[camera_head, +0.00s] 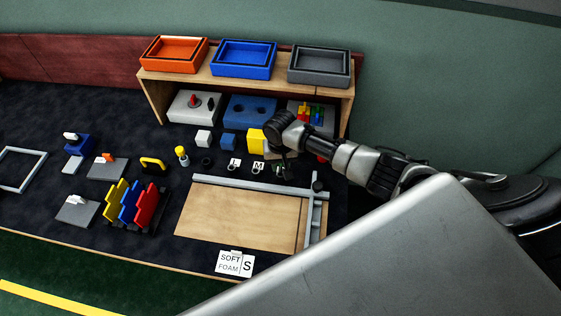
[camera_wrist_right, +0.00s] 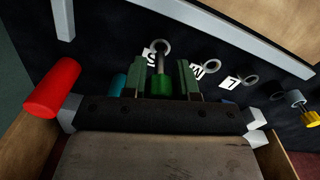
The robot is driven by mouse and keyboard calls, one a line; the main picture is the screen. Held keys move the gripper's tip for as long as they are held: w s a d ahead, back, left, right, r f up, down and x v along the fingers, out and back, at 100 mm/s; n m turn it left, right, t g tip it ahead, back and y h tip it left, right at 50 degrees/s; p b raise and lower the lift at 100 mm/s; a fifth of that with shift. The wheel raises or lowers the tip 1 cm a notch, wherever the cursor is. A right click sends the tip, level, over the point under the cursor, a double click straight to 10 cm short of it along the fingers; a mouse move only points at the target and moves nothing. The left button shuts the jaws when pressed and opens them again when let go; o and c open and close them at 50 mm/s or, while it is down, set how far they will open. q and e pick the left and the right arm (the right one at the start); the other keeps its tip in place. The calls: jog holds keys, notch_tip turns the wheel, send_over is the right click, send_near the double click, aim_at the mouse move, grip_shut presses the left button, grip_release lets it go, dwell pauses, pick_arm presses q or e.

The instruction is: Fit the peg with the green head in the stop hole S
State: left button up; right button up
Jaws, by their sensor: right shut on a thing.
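My right gripper (camera_wrist_right: 162,84) is shut on the peg with the green head (camera_wrist_right: 161,87), seen in the right wrist view. The green head sits between the fingers, and its grey shaft points toward the ring-shaped hole (camera_wrist_right: 167,45) beside the label S (camera_wrist_right: 152,58). The shaft end overlaps that ring in the picture; I cannot tell whether it is inside. In the head view my right gripper (camera_head: 279,155) is above the right end of the row of rings, and it mostly hides the peg. My left gripper is not in view.
Rings M (camera_head: 258,168) and L (camera_head: 234,166) lie just left. A red cylinder (camera_wrist_right: 52,91) stands close by. A yellow block (camera_head: 256,141) is behind the gripper. In front are a grey rail (camera_head: 245,184) and wooden board (camera_head: 240,215). A shelf (camera_head: 225,88) with trays stands behind.

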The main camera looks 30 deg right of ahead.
aim_at(281, 172)
jog(key=shift+f+b, duration=1)
jog(key=shift+f, duration=0.8)
jog(key=o, duration=1)
jog(key=shift+r, duration=0.1)
jog(key=shift+r, duration=0.1)
notch_tip(281, 172, up, 11)
jog(key=shift+f, duration=0.2)
jog(key=shift+s+f, duration=0.1)
